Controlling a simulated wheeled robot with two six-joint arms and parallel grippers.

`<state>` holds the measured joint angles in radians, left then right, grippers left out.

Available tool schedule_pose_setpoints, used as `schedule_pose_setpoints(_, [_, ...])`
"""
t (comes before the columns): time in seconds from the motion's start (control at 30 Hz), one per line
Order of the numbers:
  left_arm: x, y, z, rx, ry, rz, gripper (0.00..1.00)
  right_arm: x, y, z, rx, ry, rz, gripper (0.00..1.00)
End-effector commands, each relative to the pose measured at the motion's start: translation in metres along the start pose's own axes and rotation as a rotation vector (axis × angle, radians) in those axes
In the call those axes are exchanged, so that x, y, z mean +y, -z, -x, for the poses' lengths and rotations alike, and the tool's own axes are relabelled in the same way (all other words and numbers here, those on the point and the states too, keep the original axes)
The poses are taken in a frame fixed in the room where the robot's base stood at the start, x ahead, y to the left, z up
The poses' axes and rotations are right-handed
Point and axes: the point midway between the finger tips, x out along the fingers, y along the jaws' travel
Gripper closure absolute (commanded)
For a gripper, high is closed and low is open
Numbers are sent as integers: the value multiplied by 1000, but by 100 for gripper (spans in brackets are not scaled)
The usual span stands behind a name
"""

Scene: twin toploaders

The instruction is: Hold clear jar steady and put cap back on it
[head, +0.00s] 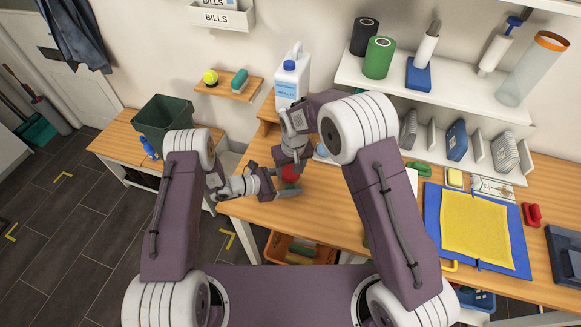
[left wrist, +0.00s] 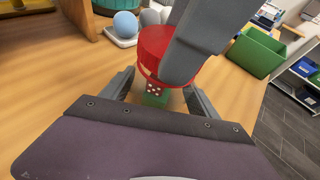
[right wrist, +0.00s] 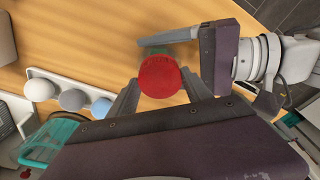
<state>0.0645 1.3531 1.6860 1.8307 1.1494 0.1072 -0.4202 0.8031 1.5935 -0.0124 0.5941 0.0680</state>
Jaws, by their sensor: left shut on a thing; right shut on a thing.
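The red cap (head: 290,173) is in the middle of the head view, above the wooden table. It shows large in the left wrist view (left wrist: 155,48) and as a round red disc in the right wrist view (right wrist: 160,77). My right gripper (head: 294,166) comes down from above, shut on the cap. The clear jar (left wrist: 155,93) stands below the cap, with a red die and something green showing in it. My left gripper (left wrist: 158,92) reaches in from the side, shut on the jar. Whether the cap touches the jar's rim I cannot tell; fingers hide much of both.
A white jug (head: 291,80) stands behind my grippers. A white tray with several balls (right wrist: 72,100) is close by. A green bin (head: 162,120) is at the left. A yellow mat (head: 478,225) on a blue board lies at the right. An orange crate (head: 322,252) is below the table edge.

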Motion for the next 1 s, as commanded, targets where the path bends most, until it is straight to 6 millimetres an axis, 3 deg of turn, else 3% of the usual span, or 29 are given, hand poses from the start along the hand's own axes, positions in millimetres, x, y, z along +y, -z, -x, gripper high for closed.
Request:
schedule_pose_setpoints(0.23, [0, 0, 0, 0, 0, 0, 100, 0, -1, -2, -2, -6, -38, 79])
schedule_pose_setpoints(0.37, [0, 0, 0, 0, 0, 0, 100, -2, 0, -3, -3, -40, -261, 79])
schedule_pose_setpoints(0.67, [0, 0, 0, 0, 0, 0, 100, -5, 4, -4, 1, -178, -1162, 79])
schedule_pose_setpoints(1.0, [0, 0, 0, 1, 0, 0, 100, -2, 8, -5, 2, -363, -2391, 79])
